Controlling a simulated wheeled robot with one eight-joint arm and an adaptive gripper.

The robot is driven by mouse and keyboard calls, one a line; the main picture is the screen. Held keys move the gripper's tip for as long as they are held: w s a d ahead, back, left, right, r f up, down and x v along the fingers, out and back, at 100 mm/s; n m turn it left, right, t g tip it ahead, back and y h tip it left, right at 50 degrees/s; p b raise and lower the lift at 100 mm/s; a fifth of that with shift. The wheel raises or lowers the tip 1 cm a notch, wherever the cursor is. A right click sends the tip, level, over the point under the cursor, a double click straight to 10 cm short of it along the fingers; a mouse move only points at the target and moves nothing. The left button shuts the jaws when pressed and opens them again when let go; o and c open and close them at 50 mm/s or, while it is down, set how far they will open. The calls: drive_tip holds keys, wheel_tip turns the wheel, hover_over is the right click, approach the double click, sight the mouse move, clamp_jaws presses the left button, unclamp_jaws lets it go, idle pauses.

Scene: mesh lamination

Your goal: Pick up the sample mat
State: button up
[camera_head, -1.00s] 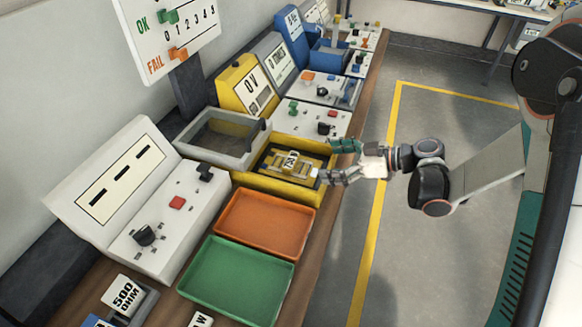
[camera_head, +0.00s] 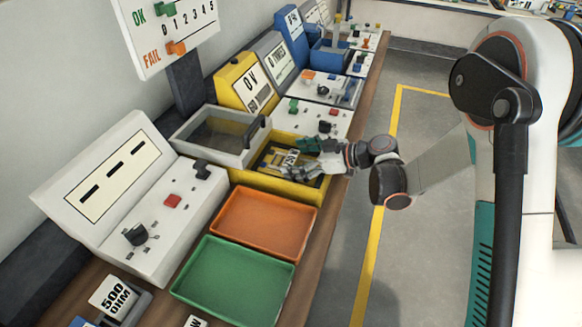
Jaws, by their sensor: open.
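A yellow open box (camera_head: 254,179) stands on the bench in the middle of the head view. Inside it is a dark bed with yellow and light metal parts and a small white number tag (camera_head: 290,157). I take this piece to be the sample mat, though its outline is hard to make out. My gripper (camera_head: 301,160) is open, with its fingers reaching in over the right side of the box, around or just above the tagged piece. The fingers hide part of it, and I cannot tell whether they touch it.
A grey lid with a dark window (camera_head: 192,148) stands raised behind the box. An orange tray (camera_head: 262,222) and a green tray (camera_head: 233,282) lie in front, both empty. A white control panel (camera_head: 165,215) stands left. The floor right of the bench is clear.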

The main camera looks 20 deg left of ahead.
drive_tip(key=shift+c, duration=0.6)
drive_tip(key=c, duration=1.1)
drive_tip(key=shift+r, duration=0.15)
